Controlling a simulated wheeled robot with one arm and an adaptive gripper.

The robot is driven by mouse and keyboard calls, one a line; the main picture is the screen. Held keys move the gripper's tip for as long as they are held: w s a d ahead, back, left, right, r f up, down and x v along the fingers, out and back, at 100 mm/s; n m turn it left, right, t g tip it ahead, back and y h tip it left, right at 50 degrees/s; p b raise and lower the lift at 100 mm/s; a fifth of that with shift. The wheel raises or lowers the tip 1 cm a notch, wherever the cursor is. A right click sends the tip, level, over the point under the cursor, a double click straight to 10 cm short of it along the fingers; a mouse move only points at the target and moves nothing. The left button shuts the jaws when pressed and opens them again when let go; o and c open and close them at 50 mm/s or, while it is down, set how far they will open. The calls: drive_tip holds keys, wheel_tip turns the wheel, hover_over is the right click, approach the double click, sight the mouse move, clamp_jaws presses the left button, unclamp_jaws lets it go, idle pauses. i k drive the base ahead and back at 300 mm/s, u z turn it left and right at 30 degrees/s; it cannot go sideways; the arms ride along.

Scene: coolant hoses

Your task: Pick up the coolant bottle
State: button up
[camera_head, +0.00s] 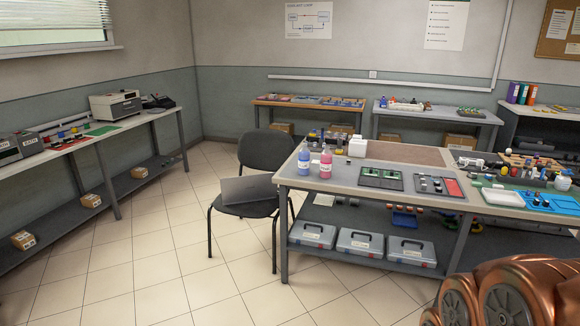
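Two small bottles stand upright near the left corner of the central workbench (350,185). One is a bottle with blue contents (304,162), the other a bottle with pink-red contents (326,164). Their labels are too small to read, so I cannot tell which one is the coolant bottle. The two stand close together, with nothing held against them. My gripper is not in view. A copper-coloured part with grey discs fills the lower right corner and seems to be part of my arm, far from the bottles.
Component trays (380,178) lie right of the bottles, a white box (357,147) behind. Toolboxes (360,243) sit on the lower shelf. Tiled floor (165,250) is open at left.

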sight(326, 155)
drive_tip(key=z, duration=0.9)
drive_tip(key=i, duration=2.35)
drive_tip(key=u, duration=2.3)
drive_tip(key=i, duration=0.5)
drive_tip(key=u, duration=0.05)
